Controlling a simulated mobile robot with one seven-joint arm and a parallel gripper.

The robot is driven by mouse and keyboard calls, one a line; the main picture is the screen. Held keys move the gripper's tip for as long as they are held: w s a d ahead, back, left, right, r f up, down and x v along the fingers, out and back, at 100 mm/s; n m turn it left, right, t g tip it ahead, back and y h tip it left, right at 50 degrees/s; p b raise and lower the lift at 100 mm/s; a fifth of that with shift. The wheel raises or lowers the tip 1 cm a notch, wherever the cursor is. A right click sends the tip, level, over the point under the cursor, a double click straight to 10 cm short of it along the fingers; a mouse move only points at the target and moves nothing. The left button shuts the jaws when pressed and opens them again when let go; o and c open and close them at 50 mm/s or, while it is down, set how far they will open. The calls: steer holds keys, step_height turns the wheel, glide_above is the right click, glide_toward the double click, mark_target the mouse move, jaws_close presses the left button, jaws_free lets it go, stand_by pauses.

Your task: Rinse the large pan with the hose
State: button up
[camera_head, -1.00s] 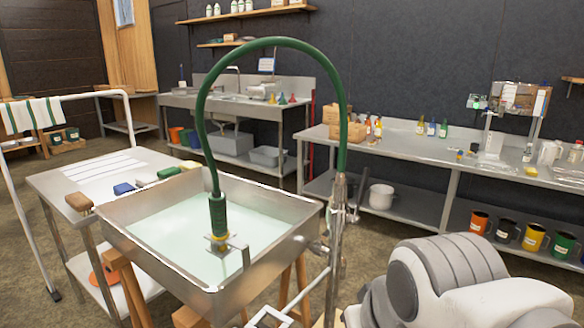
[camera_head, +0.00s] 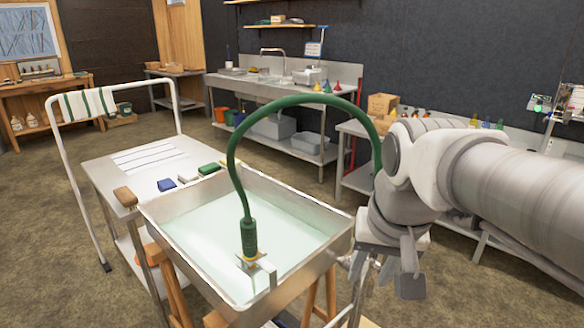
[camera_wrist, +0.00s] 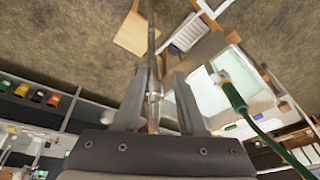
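The large pan (camera_head: 312,268) is a deep rectangular metal pan on wooden legs, with a pale greenish-white inside. The green hose (camera_head: 300,100) arches over it. Its spray head (camera_head: 249,240) hangs nozzle-down at a small metal bracket by the pan's near side; it also shows in the wrist view (camera_wrist: 234,97). My gripper (camera_head: 388,272) is right of the pan, fingers pointing down. In the wrist view my gripper (camera_wrist: 160,76) has its fingers spread, with a slim metal post (camera_wrist: 153,104) showing between them. I cannot tell whether the post is within their reach.
A steel side table (camera_head: 112,180) with several brushes or blocks stands left of the pan. A white rail with a striped towel (camera_head: 88,104) is farther left. A sink counter (camera_head: 270,92) and another bench stand along the back wall. Floor at left is clear.

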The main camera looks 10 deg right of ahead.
steer(key=w+d+r+m+g+p, duration=0.2)
steer(key=w+d+r+m+p, duration=0.15)
steer(key=r+p, duration=0.55)
steer(key=w+d+r+m+g+p, duration=0.2)
steer(key=w+d+r+m+p, duration=0.15)
steer(key=r+p, duration=0.55)
steer(key=f, duration=0.5)
steer(key=f+b, duration=0.1)
steer(key=f, duration=1.1)
steer(key=shift+w+d, duration=0.25)
steer(key=shift+w, duration=0.15)
jaws_close()
